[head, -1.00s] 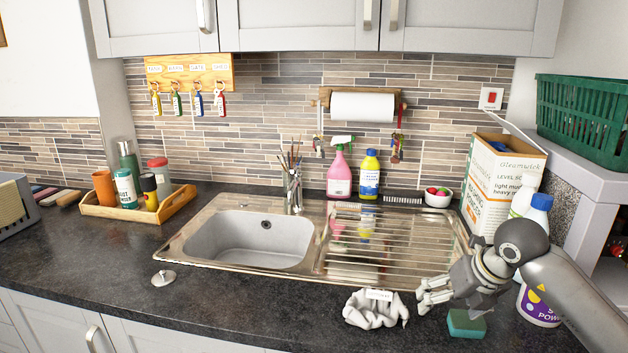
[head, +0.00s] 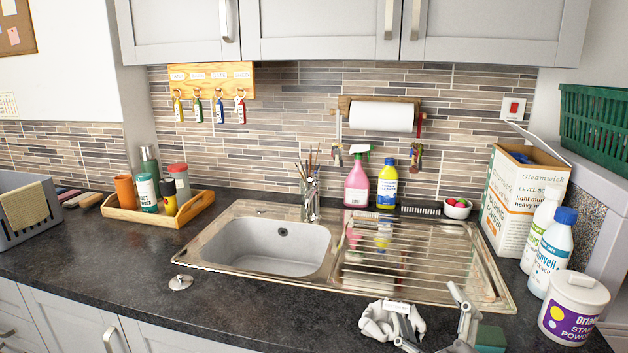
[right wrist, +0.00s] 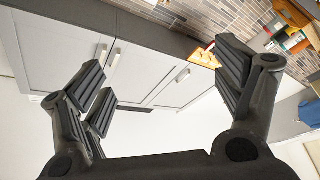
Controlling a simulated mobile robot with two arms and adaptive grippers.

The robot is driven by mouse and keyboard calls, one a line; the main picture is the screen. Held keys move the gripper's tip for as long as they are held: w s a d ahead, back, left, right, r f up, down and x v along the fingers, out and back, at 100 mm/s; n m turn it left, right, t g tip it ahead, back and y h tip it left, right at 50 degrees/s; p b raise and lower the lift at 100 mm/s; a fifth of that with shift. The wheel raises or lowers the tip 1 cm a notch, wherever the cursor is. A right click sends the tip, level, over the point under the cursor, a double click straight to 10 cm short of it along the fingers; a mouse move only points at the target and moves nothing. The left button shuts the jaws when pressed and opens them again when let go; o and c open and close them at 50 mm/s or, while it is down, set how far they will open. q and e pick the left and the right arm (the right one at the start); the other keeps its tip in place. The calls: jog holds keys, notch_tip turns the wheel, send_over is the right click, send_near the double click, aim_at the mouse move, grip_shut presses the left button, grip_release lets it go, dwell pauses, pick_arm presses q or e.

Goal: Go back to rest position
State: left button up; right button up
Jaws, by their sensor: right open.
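My right gripper (head: 432,308) shows at the bottom edge of the head view, with its fingers spread and nothing between them. It is in front of the counter's near edge, overlapping a crumpled white cloth-like thing (head: 374,325) and just left of a green sponge (head: 490,337). In the right wrist view the two black fingers of the gripper (right wrist: 165,80) are wide apart, with grey cupboard doors (right wrist: 150,68) and pale floor beyond them. My left gripper is in neither view.
A wooden tray (head: 165,218) of bottles stands left. A washing powder box (head: 515,205), white bottles (head: 553,255) and a tub (head: 573,312) stand right. A sink plug (head: 181,282) lies in front.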

jog(key=s+d+f+m+g+h, duration=0.2)
jog(key=s+f+m+g, duration=0.35)
jog(key=f, duration=0.65)
jog(key=s+d+f+m+g+h, duration=0.2)
jog(key=s+f+g, duration=0.5)
jog(key=s+f, duration=0.3)
jog(key=s+a+f+g+y, duration=0.25)
jog(key=s+f+g, duration=0.35)
jog(key=s, duration=0.5)
notch_tip(320, 180, down, 26)
jog(key=s, duration=0.1)
jog(key=s+d+f+g, duration=0.1)
jog(key=s+d+f, duration=0.1)
jog(key=s+f, duration=1.5)
jog(key=shift+s+d, duration=0.2)
jog(key=shift+g, duration=0.25)
